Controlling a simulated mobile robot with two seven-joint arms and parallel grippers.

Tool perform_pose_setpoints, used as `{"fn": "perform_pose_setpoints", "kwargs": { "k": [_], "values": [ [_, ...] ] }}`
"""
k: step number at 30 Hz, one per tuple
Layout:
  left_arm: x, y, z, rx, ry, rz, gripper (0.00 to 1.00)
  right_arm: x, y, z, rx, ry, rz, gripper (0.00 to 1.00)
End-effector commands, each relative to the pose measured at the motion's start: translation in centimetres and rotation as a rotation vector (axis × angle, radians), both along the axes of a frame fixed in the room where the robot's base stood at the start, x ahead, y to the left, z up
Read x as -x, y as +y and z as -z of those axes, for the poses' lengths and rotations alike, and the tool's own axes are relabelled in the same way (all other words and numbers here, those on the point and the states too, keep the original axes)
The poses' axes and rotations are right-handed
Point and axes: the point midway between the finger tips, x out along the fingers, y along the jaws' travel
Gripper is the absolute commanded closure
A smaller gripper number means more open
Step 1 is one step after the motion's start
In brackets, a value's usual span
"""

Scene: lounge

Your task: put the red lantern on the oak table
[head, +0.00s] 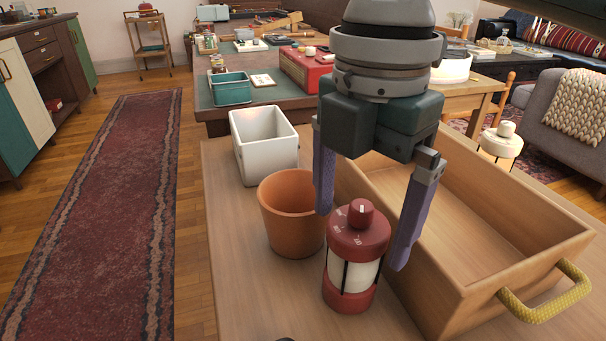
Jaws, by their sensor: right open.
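The red lantern (358,242), with a red top knob and base and a white middle, stands upright on a light wooden table (232,275) in front of me. My right gripper (360,240) points down over it, open, with one purple finger on each side of the lantern's upper part. I cannot tell whether the fingers touch it. Another light wooden table (483,104) stands farther back at the right, partly hidden by my right arm. I cannot tell which table is the oak one. My left gripper is not in view.
A terracotta pot (287,215) stands close left of the lantern, with a white square planter (265,148) behind it. A wooden crate (480,262) with a yellow handle is close on the right. A cream lantern (500,146) stands behind the crate. The near-left tabletop is bare.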

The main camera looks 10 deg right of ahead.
Motion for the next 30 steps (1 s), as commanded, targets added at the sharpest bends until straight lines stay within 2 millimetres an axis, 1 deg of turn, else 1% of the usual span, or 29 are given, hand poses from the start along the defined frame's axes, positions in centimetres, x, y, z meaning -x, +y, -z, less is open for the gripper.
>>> {"fn": "perform_pose_setpoints", "kwargs": {
  "k": [1,3,6,9,14,30],
  "values": [
    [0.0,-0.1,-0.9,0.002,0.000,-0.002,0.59,-0.1,0.0,-1.7,0.000,-0.004,-0.001,0.00],
    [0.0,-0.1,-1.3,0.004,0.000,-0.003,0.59,-0.1,0.0,-3.1,0.000,-0.002,0.000,0.00],
    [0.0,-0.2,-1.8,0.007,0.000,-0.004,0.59,-0.1,0.0,-4.6,0.001,-0.002,0.001,0.00],
    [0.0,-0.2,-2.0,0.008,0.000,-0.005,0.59,0.0,0.0,-5.6,0.000,0.000,0.000,0.00],
    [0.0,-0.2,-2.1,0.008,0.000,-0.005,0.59,0.0,0.0,-6.1,0.000,0.000,0.000,0.00],
    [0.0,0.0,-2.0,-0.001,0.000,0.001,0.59,0.0,0.0,-6.0,0.000,0.001,0.000,0.00]
  ]
}}
